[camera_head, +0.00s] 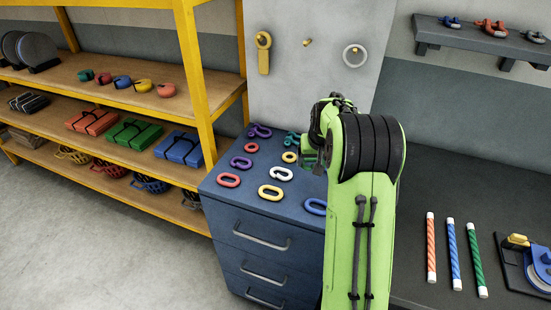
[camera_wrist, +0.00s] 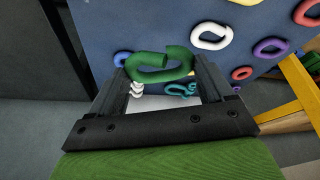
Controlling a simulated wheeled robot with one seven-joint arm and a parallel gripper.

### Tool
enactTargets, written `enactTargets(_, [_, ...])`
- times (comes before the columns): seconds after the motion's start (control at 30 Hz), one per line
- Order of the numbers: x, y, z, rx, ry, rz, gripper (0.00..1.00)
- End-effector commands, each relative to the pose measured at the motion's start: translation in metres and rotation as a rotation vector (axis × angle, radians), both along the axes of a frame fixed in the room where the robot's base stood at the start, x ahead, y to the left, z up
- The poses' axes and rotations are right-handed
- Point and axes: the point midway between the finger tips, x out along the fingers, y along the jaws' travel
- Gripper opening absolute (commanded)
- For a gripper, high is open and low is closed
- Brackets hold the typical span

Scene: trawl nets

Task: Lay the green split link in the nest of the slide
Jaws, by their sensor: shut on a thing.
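In the head view my gripper (camera_head: 310,156) is at the right side of the cabinet top, partly behind my arm, and I cannot make out the held link there.
Several coloured links lie on the blue cabinet (camera_head: 262,215), including a white one (camera_head: 271,192) and a red one (camera_head: 228,180). A yellow shelf rack (camera_head: 190,75) stands left. Striped rods (camera_head: 453,255) and a blue-and-yellow device (camera_head: 540,262) are on the dark bench right.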

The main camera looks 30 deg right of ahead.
Motion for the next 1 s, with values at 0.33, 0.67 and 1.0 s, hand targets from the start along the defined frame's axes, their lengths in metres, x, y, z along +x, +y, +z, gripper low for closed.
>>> enactTargets(0.33, [-0.002,0.000,-0.065,0.000,0.002,-0.001,0.41])
enactTargets(0.67, [-0.002,-0.001,-0.099,-0.002,-0.001,-0.003,0.41])
enactTargets(1.0, [-0.002,0.000,-0.102,-0.001,0.000,-0.001,1.00])
